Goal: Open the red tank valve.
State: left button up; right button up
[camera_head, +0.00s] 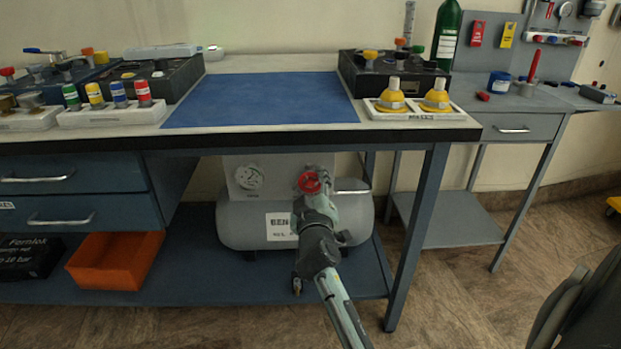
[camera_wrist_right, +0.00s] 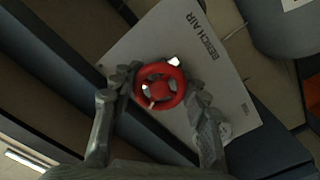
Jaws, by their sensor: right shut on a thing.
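The red tank valve is a small round handwheel (camera_head: 310,182) on the pale panel (camera_head: 240,166) above the grey tank (camera_head: 235,222), under the bench. It also shows as a red ring with spokes in the right wrist view (camera_wrist_right: 160,86), in front of the panel lettered "BENCH AIR". My right gripper (camera_head: 313,190) reaches under the bench to the wheel. In the wrist view its two fingers (camera_wrist_right: 160,95) are shut on the wheel's rim from both sides. The arm and gripper hide part of the tank and its label. My left gripper is not in view.
The benchtop (camera_head: 420,135) overhangs the tank, with a blue mat (camera_head: 260,100) on top. A bench leg (camera_head: 418,235) stands to the right of my arm. An orange bin (camera_head: 115,262) sits on the lower shelf at left. A round gauge (camera_head: 249,177) is on the panel.

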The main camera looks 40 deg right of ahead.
jog(key=n+p, duration=0.1)
jog(key=n, duration=0.4)
jog(key=shift+r+n+p, duration=0.2)
jog(key=shift+n+p, duration=0.1)
jog(key=shift+p, duration=0.1)
jog(key=n+p, duration=0.1)
jog(key=n, duration=0.3)
jog(key=shift+r+p, duration=0.1)
jog(key=shift+p, duration=0.25)
jog(key=n+p, duration=0.2)
jog(key=n, duration=0.3)
jog(key=n+p, duration=0.1)
jog(key=n, duration=0.2)
jog(key=shift+n, duration=2.2)
jog(key=n, duration=0.4)
jog(key=shift+w, duration=0.1)
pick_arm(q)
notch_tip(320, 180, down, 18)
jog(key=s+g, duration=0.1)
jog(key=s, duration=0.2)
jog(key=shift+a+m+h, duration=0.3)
pick_arm(e)
jog(key=n, duration=0.5)
jog(key=shift+n, duration=0.3)
